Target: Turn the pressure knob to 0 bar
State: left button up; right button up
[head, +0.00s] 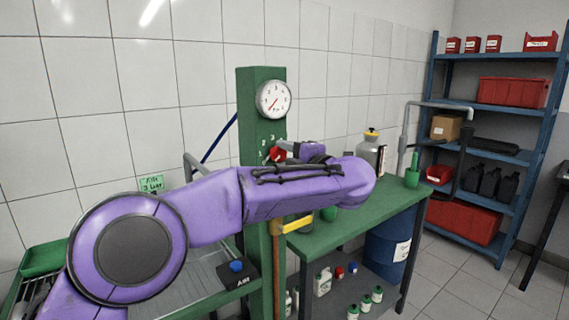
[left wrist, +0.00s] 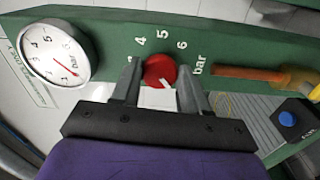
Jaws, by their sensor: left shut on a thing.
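The red pressure knob (head: 277,154) is on the green post (head: 248,120), below a round white gauge (head: 273,99). My left gripper (head: 288,151) reaches the knob from the right. In the left wrist view, the two fingers of my left gripper (left wrist: 160,76) are shut on the red knob (left wrist: 160,68), one on each side. A white mark shows on the knob's near side. The numerals 4, 5, 6 and "bar" show around it; other numerals are hidden by the fingers. The red needle of the gauge (left wrist: 55,53) points toward the low end of its scale. My right gripper is not in view.
A yellow-handled valve (head: 298,224) is on the post below my arm. A black box with a blue button (head: 237,268) stands at the lower left. A green bench (head: 385,208) with bottles and a green cup (head: 412,178) stands to the right, before a blue shelf (head: 532,150).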

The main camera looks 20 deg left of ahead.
pick_arm(q)
jog(key=shift+n, duration=0.6)
jog(key=o, duration=1)
jog(key=shift+o, duration=0.2)
jog(key=shift+d+b, duration=0.1)
jog(key=shift+b, duration=0.2)
jog(key=b+v, duration=0.2)
jog(key=v, duration=0.8)
jog(key=shift+d, duration=0.2)
jog(key=shift+s, duration=0.1)
